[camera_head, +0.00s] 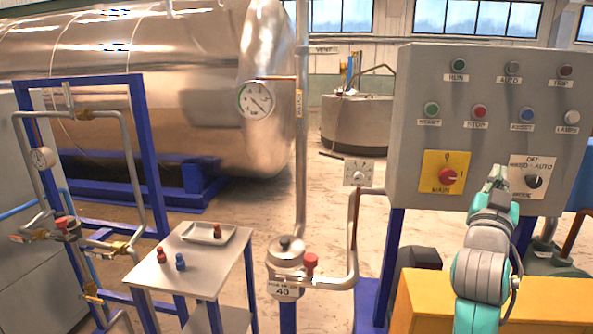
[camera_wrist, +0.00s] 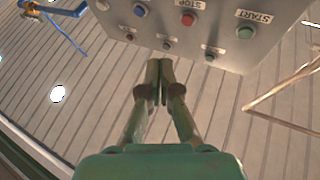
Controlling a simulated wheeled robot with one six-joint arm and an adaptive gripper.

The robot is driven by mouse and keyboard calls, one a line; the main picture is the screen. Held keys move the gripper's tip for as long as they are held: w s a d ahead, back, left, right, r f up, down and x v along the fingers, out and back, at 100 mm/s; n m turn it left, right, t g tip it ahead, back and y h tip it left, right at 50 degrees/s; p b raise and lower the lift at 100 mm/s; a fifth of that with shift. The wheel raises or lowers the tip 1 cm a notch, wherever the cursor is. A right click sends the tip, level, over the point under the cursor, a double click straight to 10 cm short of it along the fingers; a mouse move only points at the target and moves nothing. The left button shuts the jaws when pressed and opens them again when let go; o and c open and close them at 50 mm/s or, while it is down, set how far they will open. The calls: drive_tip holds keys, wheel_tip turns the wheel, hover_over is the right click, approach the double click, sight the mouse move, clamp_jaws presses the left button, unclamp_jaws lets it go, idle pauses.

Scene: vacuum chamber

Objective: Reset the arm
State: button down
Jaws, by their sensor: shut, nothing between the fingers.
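My arm rises at the lower right of the head view in teal and grey. My gripper (camera_head: 498,178) is at its top, in front of the lower right part of the grey control panel (camera_head: 408,130), near the mode switch. In the wrist view my gripper (camera_wrist: 160,88) is shut, its two fingers together and nothing between them. The wrist view shows the panel (camera_wrist: 225,35) at the top, tilted, with its red stop button (camera_wrist: 188,19) and green start button (camera_wrist: 245,33). The fingertips appear below the panel's edge in that view; whether they touch it I cannot tell.
The panel carries a red main switch (camera_head: 447,177) and a mode switch (camera_head: 534,181). A white table (camera_head: 190,262) with a tray (camera_head: 208,234) and small red and blue parts stands left. A yellow box (camera_head: 550,305) is lower right.

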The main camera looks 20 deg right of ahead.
drive_tip(key=w+a+f+n+t+y, duration=0.1)
drive_tip(key=a+f+n+t+y, duration=0.15)
drive_tip(key=a+f, duration=0.55)
drive_tip(key=w+a+f+n+t+y, duration=0.15)
drive_tip(key=a+f+n+y, duration=0.25)
drive_tip(key=f, duration=0.8)
drive_tip(key=s+a+f+n+t+y, duration=0.1)
drive_tip(key=s+a+f+n+y, duration=0.35)
drive_tip(key=a+f, duration=0.7)
drive_tip(key=s+a+f+y, duration=0.2)
drive_tip(key=s+a+f, duration=0.25)
drive_tip(key=s, duration=0.25)
drive_tip(key=s+a+f+n+g+y, duration=0.1)
drive_tip(key=s+a+f+y, duration=0.2)
drive_tip(key=s+a, duration=0.3)
drive_tip(key=s+a+f+y, duration=0.2)
drive_tip(key=s+a+f, duration=0.15)
drive_tip(key=s, duration=0.45)
drive_tip(key=s+a+g+y, duration=0.1)
drive_tip(key=s, duration=0.9)
drive_tip(key=shift+s+a+n+y, duration=0.2)
drive_tip(key=shift+a+n+y, duration=0.1)
drive_tip(key=shift+a+n, duration=0.1)
drive_tip(key=shift+d, duration=0.1)
